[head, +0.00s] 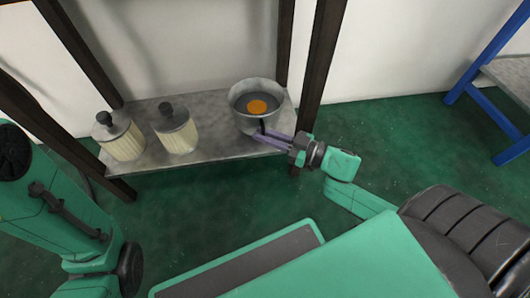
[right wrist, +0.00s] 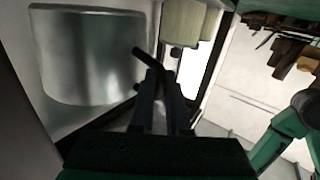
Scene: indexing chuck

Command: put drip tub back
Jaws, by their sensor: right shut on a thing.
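The drip tub (head: 243,118) is a round grey metal pot with an orange disc (head: 257,106) inside. It stands upright at the right end of the grey shelf (head: 217,98). My right gripper (head: 262,133) reaches in from the right and is shut on the tub's dark handle at its front side. In the right wrist view the tub's metal wall (right wrist: 88,60) fills the upper left. The dark handle (right wrist: 143,56) sticks out between my right fingers (right wrist: 157,85). My left arm shows at the left of the head view, but its gripper is not in view.
Two cream ribbed jars with dark-knobbed grey lids, a left one (head: 124,145) and a right one (head: 180,135), stand on the shelf left of the tub. Dark posts (head: 320,70) frame the shelf. A blue-legged table (head: 490,100) stands at the right.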

